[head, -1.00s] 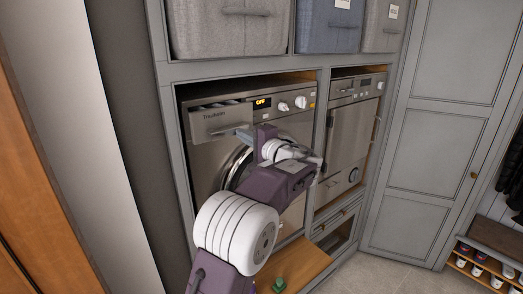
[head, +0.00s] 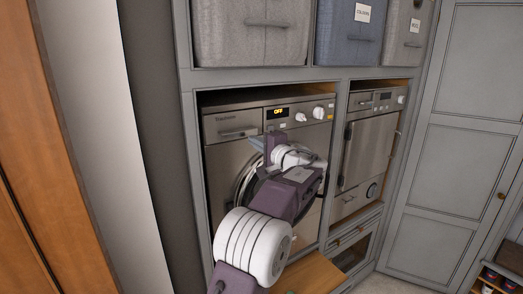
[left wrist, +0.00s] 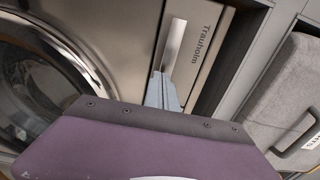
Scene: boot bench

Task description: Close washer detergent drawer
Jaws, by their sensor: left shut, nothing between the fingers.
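The washer (head: 222,165) stands in a grey cabinet, and its display reads OFF. Its detergent drawer (head: 226,121) is at the top left, with its front looking level with the washer's face. The drawer (left wrist: 205,62) also shows in the left wrist view, with the name Trauholm and a pale handle (left wrist: 174,42). My left gripper (head: 254,142) is shut and empty, just below and right of the drawer in the head view. In the left wrist view my left gripper (left wrist: 160,74) has its fingertips by the handle's end; I cannot tell whether they touch. My right gripper is not in view.
A second appliance (head: 366,150) stands right of the washer. Grey and blue fabric bins (head: 348,38) sit on the shelf above. The round washer door (left wrist: 35,85) is beside the drawer in the left wrist view. A wooden board (head: 312,277) lies below.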

